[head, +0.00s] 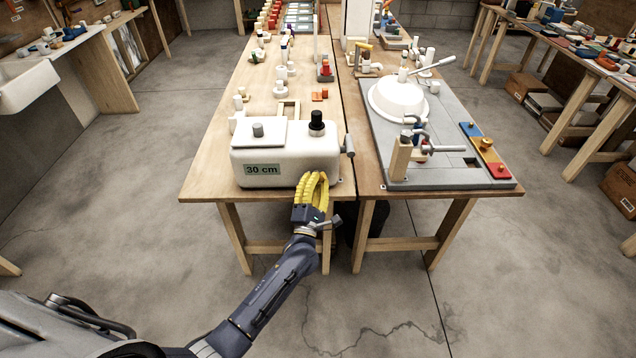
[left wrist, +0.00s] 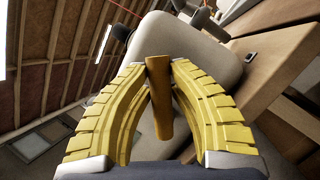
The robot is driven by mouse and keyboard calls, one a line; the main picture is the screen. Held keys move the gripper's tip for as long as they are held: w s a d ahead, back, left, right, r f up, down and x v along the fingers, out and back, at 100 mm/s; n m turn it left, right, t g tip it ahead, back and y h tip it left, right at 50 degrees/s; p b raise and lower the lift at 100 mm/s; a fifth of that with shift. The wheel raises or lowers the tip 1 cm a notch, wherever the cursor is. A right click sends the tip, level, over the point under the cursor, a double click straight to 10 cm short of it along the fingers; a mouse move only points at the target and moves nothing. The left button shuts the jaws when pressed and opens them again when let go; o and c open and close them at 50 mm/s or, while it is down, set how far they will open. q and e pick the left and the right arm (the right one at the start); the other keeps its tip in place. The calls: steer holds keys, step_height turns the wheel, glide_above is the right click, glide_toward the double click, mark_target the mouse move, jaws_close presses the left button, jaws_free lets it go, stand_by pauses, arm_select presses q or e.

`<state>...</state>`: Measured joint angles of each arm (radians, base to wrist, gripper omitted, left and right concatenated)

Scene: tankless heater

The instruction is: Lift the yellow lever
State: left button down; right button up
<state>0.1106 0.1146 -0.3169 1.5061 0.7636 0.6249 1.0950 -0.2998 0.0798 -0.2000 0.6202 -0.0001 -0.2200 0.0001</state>
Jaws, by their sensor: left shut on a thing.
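The white tankless heater (head: 290,155) stands at the front of the left table, with a green "30 cm" label on its front. The yellow lever (left wrist: 160,112) shows in the left wrist view as a dull yellow bar between my fingers, reaching back from the heater's white body (left wrist: 180,55). My left gripper (head: 318,178), with yellow ribbed fingers, is at the heater's lower right front corner and hides the lever in the head view. In the left wrist view my left gripper (left wrist: 162,68) is shut on the lever, fingertips at its far end. My right gripper is not in view.
A black knob (head: 317,122) and a grey knob (head: 257,130) stand on the heater's top, and a grey handle (head: 348,146) is at its right side. A grey board (head: 440,177) with fixtures lies on the right table. Floor in front is clear.

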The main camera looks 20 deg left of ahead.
arm_select(q)
steer(key=shift+a+r+n+y, duration=0.25)
steer(key=shift+n+y, duration=0.25)
steer(key=shift+n, duration=0.35)
steer(key=shift+a+r+n+y, duration=0.1)
steer(key=shift+r+n+y, duration=0.3)
steer(key=shift+n, duration=0.45)
steer(key=shift+a+y, duration=0.1)
steer(key=shift+y, duration=0.2)
steer(key=c, duration=1.2)
jaws_free()
steer(key=shift+s+f, duration=0.1)
steer(key=v, duration=1.2)
